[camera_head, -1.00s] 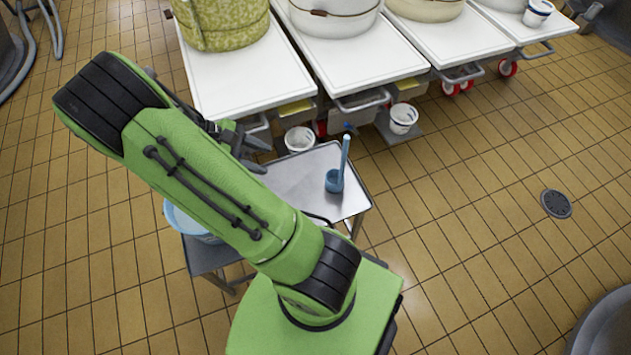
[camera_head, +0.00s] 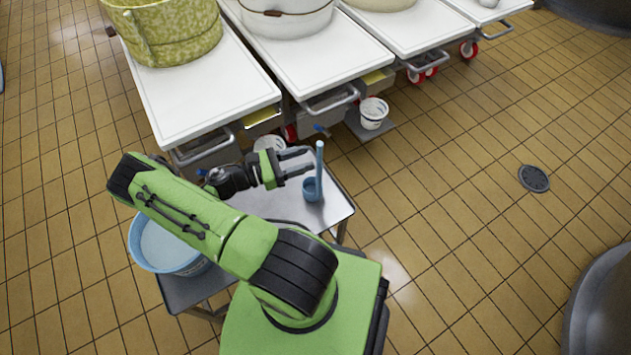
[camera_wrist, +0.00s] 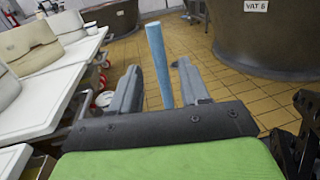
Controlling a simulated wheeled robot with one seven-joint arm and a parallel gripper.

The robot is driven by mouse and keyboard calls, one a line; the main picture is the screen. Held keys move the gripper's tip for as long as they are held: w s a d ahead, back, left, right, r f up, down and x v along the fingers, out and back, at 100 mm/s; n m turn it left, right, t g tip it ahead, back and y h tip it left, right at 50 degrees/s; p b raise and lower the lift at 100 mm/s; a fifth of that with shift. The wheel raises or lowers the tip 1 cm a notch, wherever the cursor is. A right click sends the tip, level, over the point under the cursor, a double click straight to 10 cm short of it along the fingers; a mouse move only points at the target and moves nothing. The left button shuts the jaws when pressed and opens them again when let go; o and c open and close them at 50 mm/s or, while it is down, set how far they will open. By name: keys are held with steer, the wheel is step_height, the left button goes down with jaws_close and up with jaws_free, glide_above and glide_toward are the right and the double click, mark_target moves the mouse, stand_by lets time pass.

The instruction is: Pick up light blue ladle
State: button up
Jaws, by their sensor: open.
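The light blue ladle (camera_head: 314,188) stands upright on a small metal table (camera_head: 338,207), its cup at the bottom and its handle pointing up. My gripper (camera_head: 307,164) is open just left of the handle in the head view, its fingers pointing toward it. In the wrist view the ladle's handle (camera_wrist: 158,65) rises between the two open fingers of my gripper (camera_wrist: 160,78). The handle looks nearer the middle than either finger, and I see no contact. The ladle's cup is hidden in the wrist view.
A blue basin (camera_head: 165,245) sits at the table's left end, partly behind my arm. White-topped carts (camera_head: 205,105) with large tubs stand behind. White buckets (camera_head: 373,113) sit low between them. The tiled floor to the right is clear around a drain (camera_head: 534,178).

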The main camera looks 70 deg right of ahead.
mark_target(320, 154)
steer(key=b+x, duration=0.1)
steer(key=x, duration=0.4)
steer(key=shift+s+d+f, duration=0.1)
steer(key=shift+s+d, duration=0.05)
steer(key=shift+d, duration=0.05)
steer(key=shift+c, duration=0.4)
jaws_close()
